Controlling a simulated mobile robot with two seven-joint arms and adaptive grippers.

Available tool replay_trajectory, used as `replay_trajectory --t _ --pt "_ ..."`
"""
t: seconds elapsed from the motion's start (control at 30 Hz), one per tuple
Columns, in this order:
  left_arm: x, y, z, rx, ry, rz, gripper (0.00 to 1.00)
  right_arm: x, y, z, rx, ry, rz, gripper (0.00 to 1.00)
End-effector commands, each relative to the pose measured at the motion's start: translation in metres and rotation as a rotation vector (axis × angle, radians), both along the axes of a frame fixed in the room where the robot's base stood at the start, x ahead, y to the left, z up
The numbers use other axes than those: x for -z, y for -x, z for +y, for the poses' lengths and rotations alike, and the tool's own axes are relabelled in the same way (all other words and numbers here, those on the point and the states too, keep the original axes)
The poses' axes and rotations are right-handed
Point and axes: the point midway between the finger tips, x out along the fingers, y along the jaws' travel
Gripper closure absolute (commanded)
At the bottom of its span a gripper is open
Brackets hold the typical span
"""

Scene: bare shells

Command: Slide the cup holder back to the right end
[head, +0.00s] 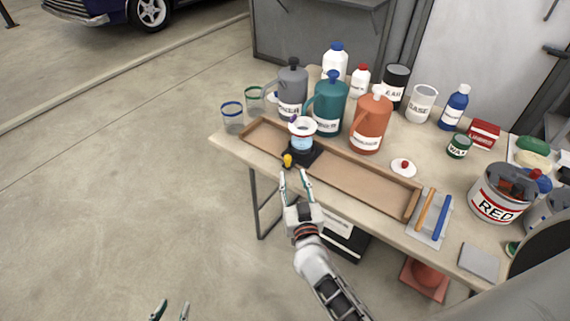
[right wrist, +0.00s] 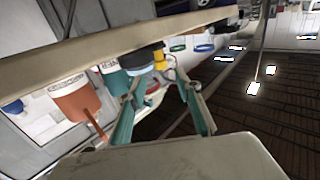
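The cup holder is a black block (head: 303,157) with a yellow knob (head: 287,160) on its near side. It sits in the left half of a long wooden tray (head: 365,184) and carries a clear cup (head: 301,141) with pale blue contents and a light rim. My right gripper (head: 295,175) is open and empty, just in front of the knob and apart from it. In the right wrist view, the black holder (right wrist: 142,57) and yellow knob (right wrist: 160,64) show beyond the open fingers (right wrist: 160,86). My left gripper (head: 172,309) is open and empty over the floor at the bottom left.
Grey, teal and orange jugs (head: 370,124) stand close behind the tray. A white lid with a red knob (head: 403,168) lies by its back edge. Two glasses (head: 232,117) stand at the left. The tray's right part is clear; tools on a plate (head: 432,217) lie beyond its right end.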

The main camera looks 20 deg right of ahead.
Motion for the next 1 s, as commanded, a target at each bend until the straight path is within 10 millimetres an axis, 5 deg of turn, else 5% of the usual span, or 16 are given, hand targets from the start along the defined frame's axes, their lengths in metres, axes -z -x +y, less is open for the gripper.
replay_trajectory --t 0.4,0.8,0.93,1.0 --pt "0.030 0.003 -0.001 0.000 0.002 0.008 0.66 0.002 -0.059 -0.007 -0.002 0.000 -0.001 0.66" --pt "0.033 0.003 0.000 0.000 -0.001 0.010 0.66 0.000 -0.067 -0.008 -0.003 0.000 0.000 0.66" --pt "0.033 0.003 0.000 0.000 -0.001 0.010 0.66 0.000 -0.067 -0.008 -0.003 0.000 0.000 0.97" --pt "0.033 0.003 0.001 0.000 -0.001 0.009 0.66 0.000 -0.067 -0.008 -0.003 0.000 0.000 1.00"
